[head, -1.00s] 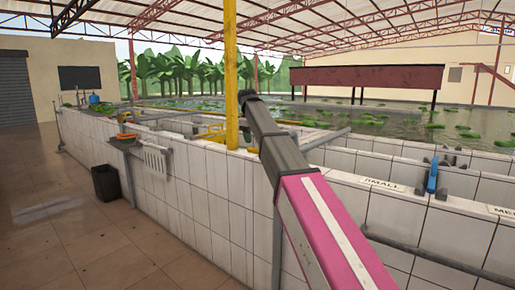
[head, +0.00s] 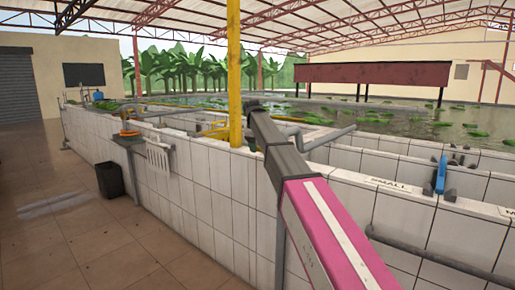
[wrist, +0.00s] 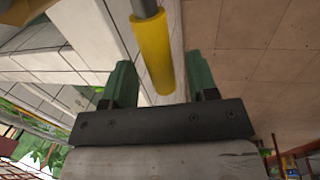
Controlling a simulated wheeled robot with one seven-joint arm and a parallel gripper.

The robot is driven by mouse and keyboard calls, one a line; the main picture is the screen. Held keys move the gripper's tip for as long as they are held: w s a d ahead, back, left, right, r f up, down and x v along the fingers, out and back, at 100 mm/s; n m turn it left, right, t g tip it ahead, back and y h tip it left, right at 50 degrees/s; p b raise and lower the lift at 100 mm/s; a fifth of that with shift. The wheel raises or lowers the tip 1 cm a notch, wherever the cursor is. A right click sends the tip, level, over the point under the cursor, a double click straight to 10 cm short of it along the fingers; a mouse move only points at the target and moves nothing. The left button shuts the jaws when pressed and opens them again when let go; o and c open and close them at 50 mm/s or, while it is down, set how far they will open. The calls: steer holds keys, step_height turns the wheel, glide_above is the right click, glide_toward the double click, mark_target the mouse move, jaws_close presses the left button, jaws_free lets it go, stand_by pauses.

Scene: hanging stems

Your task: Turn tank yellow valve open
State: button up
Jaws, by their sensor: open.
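In the wrist view, a yellow cylindrical grip (wrist: 153,55) on a grey rod lies between the two green fingers of my gripper (wrist: 160,72). It looks like the yellow valve handle. The fingers are open, one on each side, with gaps visible between them and the yellow grip. The rest of the valve is out of that view. In the head view I cannot make out my gripper or this handle; my pink and grey arm reaches over the tank's near wall. The white-tiled tank (head: 230,190) runs across the middle.
A yellow post (head: 234,70) rises close to my arm's far end. Grey pipe (head: 430,255) runs along the tank wall at right. A blue handle (head: 441,175) stands on a tank divider.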

steer(key=shift+f, duration=0.35)
jaws_close()
steer(key=shift+r, duration=0.15)
